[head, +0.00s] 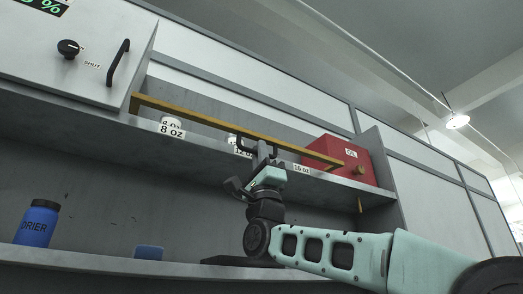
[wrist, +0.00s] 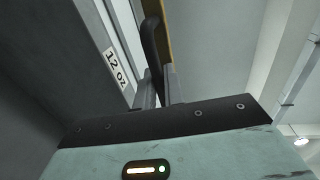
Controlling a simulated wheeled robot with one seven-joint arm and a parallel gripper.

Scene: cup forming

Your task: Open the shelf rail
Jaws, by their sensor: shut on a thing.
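The shelf rail (head: 215,126) is a long yellow-brown bar across the front of the upper shelf, tilted down to the right in the head view. It also shows at the top of the wrist view (wrist: 164,30). A dark handle (wrist: 151,45) is on the rail near its middle. My gripper (head: 264,150) is at this handle, with its fingers shut on it; the fingers also show in the wrist view (wrist: 157,92). The exact contact is partly hidden.
Behind the rail are white cups (head: 171,124) and a red box (head: 335,152). Labels read 8 oz, 12 oz and 16 oz. A cabinet with a black handle (head: 118,62) stands upper left. A blue bottle (head: 38,222) and a small blue block (head: 149,252) are on the lower surface.

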